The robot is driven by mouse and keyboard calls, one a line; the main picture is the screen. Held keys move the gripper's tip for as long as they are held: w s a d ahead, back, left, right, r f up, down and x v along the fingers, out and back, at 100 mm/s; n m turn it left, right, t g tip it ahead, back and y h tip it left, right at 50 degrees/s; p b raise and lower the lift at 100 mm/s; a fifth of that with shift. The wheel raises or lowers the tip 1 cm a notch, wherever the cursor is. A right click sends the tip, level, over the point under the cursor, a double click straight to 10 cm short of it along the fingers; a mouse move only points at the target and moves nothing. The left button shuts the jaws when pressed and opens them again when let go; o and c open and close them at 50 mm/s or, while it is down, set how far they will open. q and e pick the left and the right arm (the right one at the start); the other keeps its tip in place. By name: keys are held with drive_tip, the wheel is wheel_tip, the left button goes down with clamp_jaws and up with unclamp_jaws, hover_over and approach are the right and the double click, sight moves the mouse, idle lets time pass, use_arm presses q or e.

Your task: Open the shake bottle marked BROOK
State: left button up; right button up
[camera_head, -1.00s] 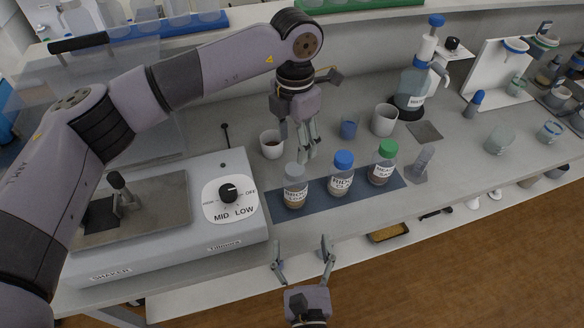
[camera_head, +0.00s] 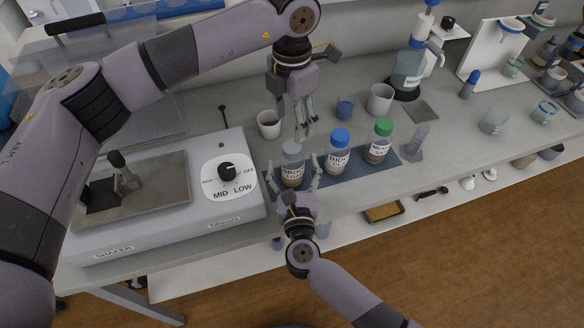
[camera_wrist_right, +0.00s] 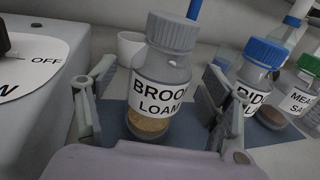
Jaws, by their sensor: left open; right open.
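The shake bottle marked BROOK (camera_head: 292,166) stands upright on the blue mat (camera_head: 345,181), leftmost of the three bottles. It has a grey cap and brown soil at the bottom; its label reads BROOK LOAM in the right wrist view (camera_wrist_right: 158,95). My right gripper (camera_head: 293,180) is open, with its fingers on either side of the bottle; the wrist view shows gaps between the fingers and the bottle. My left gripper (camera_head: 306,132) is open and points down, just above and behind the bottle's cap, holding nothing.
A blue-capped bottle (camera_head: 338,152) and a green-capped bottle (camera_head: 377,141) stand to the right on the mat. The shaker (camera_head: 150,215) is at the left. A white cup (camera_head: 269,124), a blue cup (camera_head: 345,107) and a larger cup (camera_head: 379,99) stand behind.

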drive_tip(key=shift+w+a+f, duration=0.1)
drive_tip(key=shift+w, duration=0.8)
clamp_jaws()
idle(0.4)
